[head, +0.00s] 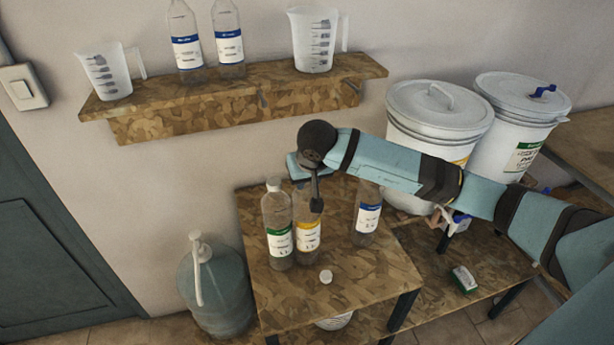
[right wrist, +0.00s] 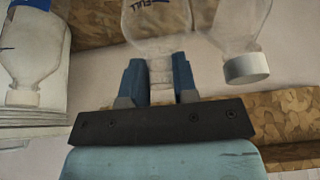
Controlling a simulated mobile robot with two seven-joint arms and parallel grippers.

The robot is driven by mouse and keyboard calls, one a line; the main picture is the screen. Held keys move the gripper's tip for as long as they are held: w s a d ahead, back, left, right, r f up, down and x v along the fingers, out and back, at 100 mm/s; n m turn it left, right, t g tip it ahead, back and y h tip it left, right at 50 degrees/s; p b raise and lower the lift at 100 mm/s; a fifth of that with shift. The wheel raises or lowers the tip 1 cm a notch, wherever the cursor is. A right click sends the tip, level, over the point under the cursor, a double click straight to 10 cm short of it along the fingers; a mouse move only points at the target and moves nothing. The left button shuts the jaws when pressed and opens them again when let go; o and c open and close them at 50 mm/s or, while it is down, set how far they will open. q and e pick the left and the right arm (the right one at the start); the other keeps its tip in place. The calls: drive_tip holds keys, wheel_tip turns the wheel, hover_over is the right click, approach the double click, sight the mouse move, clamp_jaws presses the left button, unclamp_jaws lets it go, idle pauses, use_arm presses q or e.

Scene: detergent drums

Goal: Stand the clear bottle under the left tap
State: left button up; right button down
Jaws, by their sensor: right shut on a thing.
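My right gripper (head: 316,190) is over the small wooden table, pointing down, shut on the neck of the clear bottle with the yellow label (head: 307,234). In the right wrist view its blue fingers (right wrist: 160,82) close on both sides of this bottle's neck (right wrist: 160,48). The bottle is upright, its base at or close to the tabletop; I cannot tell if it touches. The left tap (head: 456,222), with a blue part, shows below the left white drum (head: 436,115), partly behind my arm. My left gripper is not in view.
A green-labelled bottle (head: 277,232) stands close at left, a blue-labelled bottle (head: 367,214) at right. A loose white cap (head: 326,277) lies on the table (head: 375,272). The right drum (head: 525,110) is beside the left one. A small green-and-white box (head: 464,280) lies on the lower bench.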

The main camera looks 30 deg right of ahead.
drive_tip(key=shift+f, duration=0.15)
drive_tip(key=c, duration=0.9)
unclamp_jaws()
